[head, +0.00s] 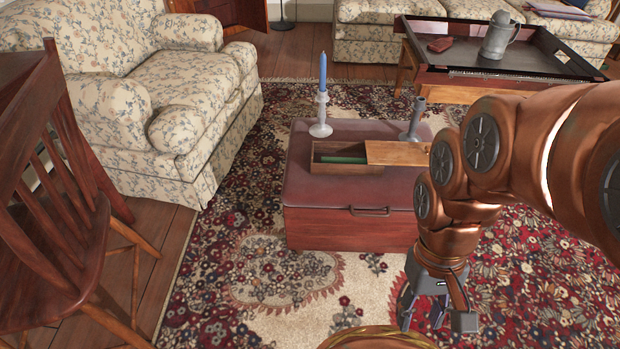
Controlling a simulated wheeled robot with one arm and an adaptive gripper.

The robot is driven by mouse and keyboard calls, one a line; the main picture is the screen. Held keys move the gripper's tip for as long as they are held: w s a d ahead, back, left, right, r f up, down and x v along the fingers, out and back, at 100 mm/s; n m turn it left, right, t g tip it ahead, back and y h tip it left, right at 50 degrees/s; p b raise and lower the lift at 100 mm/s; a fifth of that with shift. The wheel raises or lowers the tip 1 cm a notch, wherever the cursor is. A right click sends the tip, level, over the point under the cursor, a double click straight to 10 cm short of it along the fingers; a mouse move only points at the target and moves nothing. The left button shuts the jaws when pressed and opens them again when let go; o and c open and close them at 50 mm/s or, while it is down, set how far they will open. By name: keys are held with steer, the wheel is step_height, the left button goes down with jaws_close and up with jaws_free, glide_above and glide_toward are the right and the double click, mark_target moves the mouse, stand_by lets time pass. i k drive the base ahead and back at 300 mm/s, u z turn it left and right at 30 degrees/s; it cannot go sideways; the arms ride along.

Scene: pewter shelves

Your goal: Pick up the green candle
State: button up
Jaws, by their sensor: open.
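A green candle (343,160) lies inside a small open wooden box (336,168) on top of a reddish ottoman chest (300,189). Only part of the candle shows; the box's slid-back lid (398,153) covers the right side of the box. My gripper (430,314) is open and empty, pointing down over the rug, in front of and below the chest top, to the right of the box and apart from it.
A blue candle (323,75) stands in a white holder (321,122) behind the box. A grey candlestick (413,122) stands behind the lid. A wooden chair (62,255) is at left, a floral armchair (190,95) behind. A tray table (455,60) is at back right. The patterned rug (240,280) is clear.

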mark_target(359, 161)
steer(key=z, duration=0.15)
steer(key=k, duration=0.2)
steer(key=u, duration=1.45)
steer(key=i, duration=1.2)
steer(key=z, duration=0.8)
